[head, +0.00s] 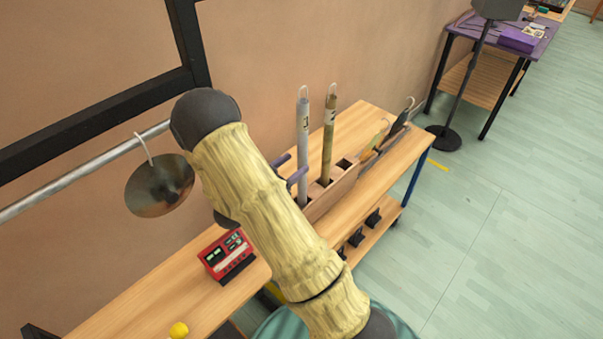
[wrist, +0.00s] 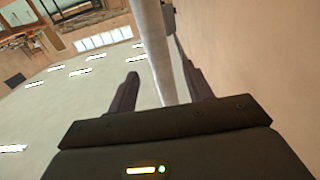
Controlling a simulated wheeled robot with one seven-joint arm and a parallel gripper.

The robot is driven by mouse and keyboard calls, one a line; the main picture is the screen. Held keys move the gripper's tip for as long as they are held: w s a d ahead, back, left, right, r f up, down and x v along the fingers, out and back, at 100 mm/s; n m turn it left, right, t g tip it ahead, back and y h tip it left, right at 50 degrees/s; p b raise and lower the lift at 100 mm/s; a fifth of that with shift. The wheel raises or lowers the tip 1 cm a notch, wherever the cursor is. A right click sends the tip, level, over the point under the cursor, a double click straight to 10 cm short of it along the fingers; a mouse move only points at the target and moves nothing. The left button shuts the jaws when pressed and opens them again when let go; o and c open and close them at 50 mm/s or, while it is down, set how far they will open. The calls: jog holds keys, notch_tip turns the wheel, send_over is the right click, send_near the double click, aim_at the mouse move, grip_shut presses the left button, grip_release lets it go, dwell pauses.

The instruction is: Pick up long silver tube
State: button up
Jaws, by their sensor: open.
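The long silver tube (head: 303,125), marked 1 and with a loop at its top, stands upright in a wooden holder (head: 335,188) on the bench. My gripper (head: 290,168) is open at the tube's left side, with its purple fingers pointing toward it. My arm hides most of the gripper in the head view. In the wrist view the tube (wrist: 153,45) runs between the two spread fingers of my gripper (wrist: 160,72). I cannot tell whether either finger touches it.
A brownish tube (head: 328,140) marked 2 stands close to the right of the silver one. A cymbal (head: 160,185) hangs from a rail at left. A red device (head: 227,256) and a yellow ball (head: 179,330) are on the bench (head: 150,305). Open floor lies at right.

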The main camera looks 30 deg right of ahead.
aim_at(299, 159)
jog(key=x, duration=0.1)
jog(key=p+x, duration=0.1)
jog(key=x, duration=0.2)
jog(key=shift+w+d+r+p, duration=0.15)
jog(key=shift+d+r+p, duration=0.1)
jog(key=shift+r+p, duration=0.05)
jog(key=shift+a, duration=0.1)
grip_shut()
